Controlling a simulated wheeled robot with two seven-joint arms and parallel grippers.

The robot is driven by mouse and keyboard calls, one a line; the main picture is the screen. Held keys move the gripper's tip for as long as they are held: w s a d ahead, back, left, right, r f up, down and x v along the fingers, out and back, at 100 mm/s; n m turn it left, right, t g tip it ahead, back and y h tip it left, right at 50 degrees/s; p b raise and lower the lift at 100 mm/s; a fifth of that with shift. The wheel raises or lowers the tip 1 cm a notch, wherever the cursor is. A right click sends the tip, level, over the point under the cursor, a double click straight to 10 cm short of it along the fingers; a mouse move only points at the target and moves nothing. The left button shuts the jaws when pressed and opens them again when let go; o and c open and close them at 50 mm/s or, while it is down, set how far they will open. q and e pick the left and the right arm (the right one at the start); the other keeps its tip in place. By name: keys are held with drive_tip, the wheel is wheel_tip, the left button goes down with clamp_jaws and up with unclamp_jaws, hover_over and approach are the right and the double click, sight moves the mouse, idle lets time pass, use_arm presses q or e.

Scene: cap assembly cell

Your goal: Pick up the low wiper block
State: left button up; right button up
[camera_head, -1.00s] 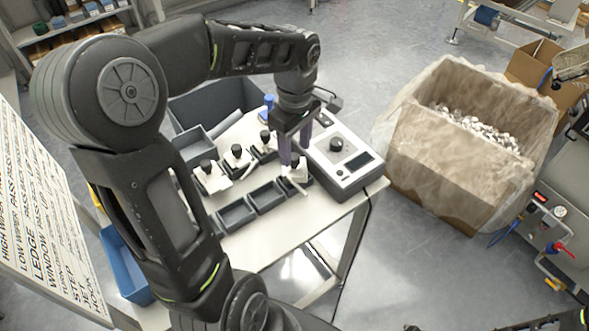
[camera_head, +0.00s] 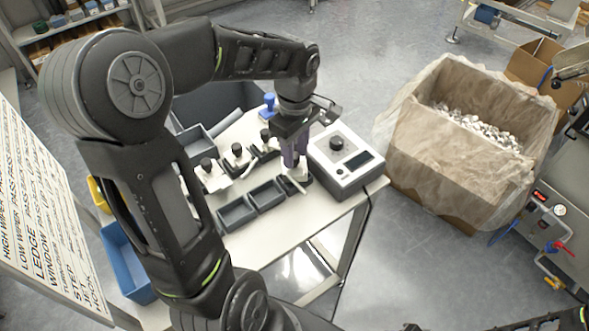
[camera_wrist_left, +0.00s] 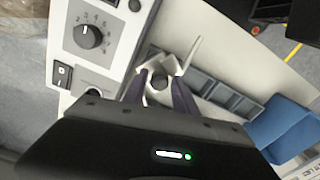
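My left gripper (camera_head: 296,165) points down over the right end of the row of white blocks on the table. Its purple fingers stand on either side of the black knob (camera_wrist_left: 158,82) of one white block (camera_wrist_left: 175,66). In the left wrist view a small gap seems to show between the fingers and the knob, so the gripper looks partly open. In the head view the fingers mostly hide this block. Other white blocks with black knobs (camera_head: 238,152) stand to its left. I cannot read which is the low wiper. My right gripper is out of view.
A grey control box (camera_head: 345,160) with a dial stands close right of the gripper. Empty dark trays (camera_head: 237,214) lie in front of the blocks. A blue stamp-like object (camera_head: 269,104) stands behind. A large carton (camera_head: 450,170) with a plastic liner stands right of the table.

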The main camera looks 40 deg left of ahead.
use_arm(q)
clamp_jaws()
idle(0.5)
wheel_tip(320, 180, up, 10)
idle(0.5)
idle(0.4)
